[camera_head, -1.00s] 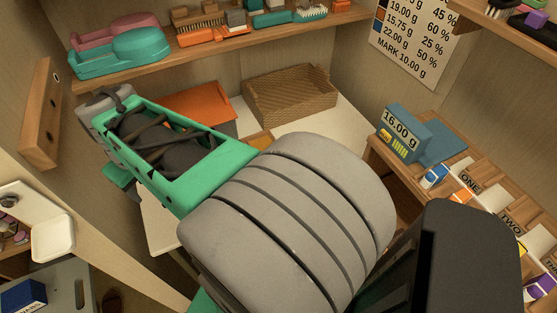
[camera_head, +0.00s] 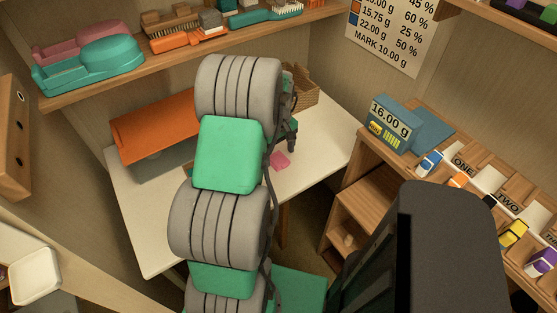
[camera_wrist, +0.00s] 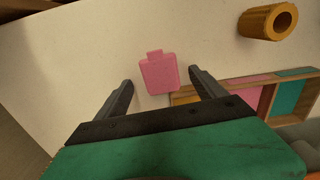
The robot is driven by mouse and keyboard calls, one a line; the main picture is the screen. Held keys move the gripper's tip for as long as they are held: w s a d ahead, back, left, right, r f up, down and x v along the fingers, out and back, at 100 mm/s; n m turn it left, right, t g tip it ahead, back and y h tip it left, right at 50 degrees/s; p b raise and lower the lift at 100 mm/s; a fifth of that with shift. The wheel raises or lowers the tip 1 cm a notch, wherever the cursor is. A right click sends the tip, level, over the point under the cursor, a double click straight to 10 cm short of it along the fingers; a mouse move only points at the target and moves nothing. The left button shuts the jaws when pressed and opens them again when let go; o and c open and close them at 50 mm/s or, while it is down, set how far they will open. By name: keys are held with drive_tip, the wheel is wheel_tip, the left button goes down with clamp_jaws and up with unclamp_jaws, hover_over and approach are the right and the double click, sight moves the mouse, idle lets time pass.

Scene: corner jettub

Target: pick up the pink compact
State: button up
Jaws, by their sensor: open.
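The pink compact (camera_wrist: 159,73) lies flat on the white table (camera_wrist: 60,50) in the wrist view. It is a small pink block with a short tab on its far edge. It also shows in the head view (camera_head: 281,160) as a pink patch just right of my arm. My gripper (camera_wrist: 160,83) is open and empty, with one finger on either side of the compact in the wrist picture. I cannot tell how high the fingertips are above the table. In the head view my arm hides most of the gripper.
A wooden ring or cup (camera_wrist: 267,22) and a divided wooden tray (camera_wrist: 245,93) with pink and teal pieces lie right of the compact. An orange bin (camera_head: 155,124) and a wicker basket (camera_head: 305,86) stand at the table's back. A scale (camera_head: 396,124) sits on the right-hand counter.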

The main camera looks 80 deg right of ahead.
drive_tip(key=shift+f, duration=0.9)
drive_tip(key=c, duration=1.5)
drive_tip(key=shift+c, duration=0.4)
drive_tip(key=shift+r, duration=0.2)
